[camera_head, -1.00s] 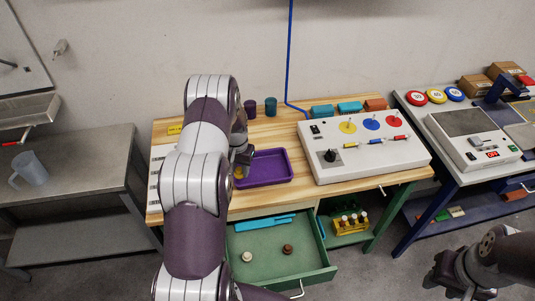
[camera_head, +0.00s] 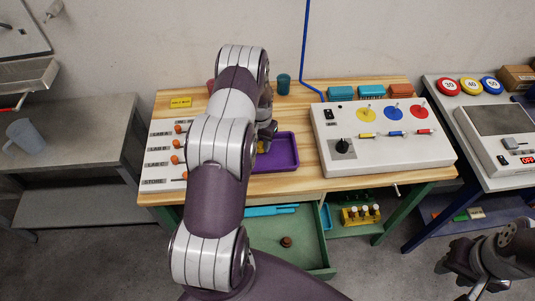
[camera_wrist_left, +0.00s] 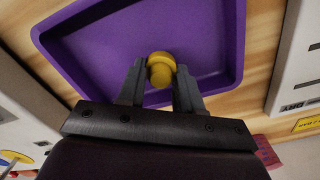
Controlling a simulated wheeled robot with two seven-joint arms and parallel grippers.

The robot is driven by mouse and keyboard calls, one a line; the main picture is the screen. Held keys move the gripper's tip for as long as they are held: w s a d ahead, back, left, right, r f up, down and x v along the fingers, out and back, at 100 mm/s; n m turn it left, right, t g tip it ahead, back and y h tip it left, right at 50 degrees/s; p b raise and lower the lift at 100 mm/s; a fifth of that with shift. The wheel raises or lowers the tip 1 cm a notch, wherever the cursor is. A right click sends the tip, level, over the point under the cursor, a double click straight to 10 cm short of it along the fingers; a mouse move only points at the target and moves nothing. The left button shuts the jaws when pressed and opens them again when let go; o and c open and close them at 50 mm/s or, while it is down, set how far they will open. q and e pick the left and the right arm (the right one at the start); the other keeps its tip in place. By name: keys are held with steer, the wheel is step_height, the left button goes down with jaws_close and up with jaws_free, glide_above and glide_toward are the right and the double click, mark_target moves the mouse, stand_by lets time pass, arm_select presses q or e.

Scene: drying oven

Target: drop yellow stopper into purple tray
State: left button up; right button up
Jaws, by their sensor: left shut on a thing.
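The purple tray (camera_head: 287,163) lies on the wooden table, partly hidden by my left arm in the head view. The left wrist view shows its inside and rim (camera_wrist_left: 240,40). My left gripper (camera_wrist_left: 160,75) is shut on the yellow stopper (camera_wrist_left: 160,67), with a finger on each side of it. The stopper is over the tray floor; the height between them is hard to tell. In the head view my left gripper (camera_head: 268,135) is at the tray's left part and the stopper (camera_head: 262,148) shows in part below it. My right gripper (camera_head: 458,268) is at the lower right, away from the table.
A white panel (camera_head: 385,160) with knobs and coloured discs stands right of the tray. A white labelled board (camera_head: 160,160) with orange pegs lies to the left. Below, an open green drawer (camera_head: 300,255) holds a brown stopper (camera_head: 287,241). A teal cup (camera_head: 283,84) stands behind.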

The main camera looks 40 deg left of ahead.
arm_select(q)
steer(key=shift+s+r, duration=0.15)
steer(key=shift+r, duration=0.05)
steer(key=o, duration=1.1)
steer(key=shift+s, duration=0.1)
arm_select(e)
steer(key=shift+s+r, duration=0.15)
steer(key=shift+s, duration=0.1)
steer(key=shift+w, duration=0.1)
arm_select(q)
steer(key=shift+w+r, duration=0.1)
steer(key=shift+w, duration=0.1)
step_height(320, 180, up, 12)
steer(key=b, duration=0.3)
steer(key=shift+s+r, duration=0.1)
steer(key=shift+r, duration=0.15)
arm_select(e)
step_height(320, 180, down, 3)
steer(key=shift+f, duration=0.2)
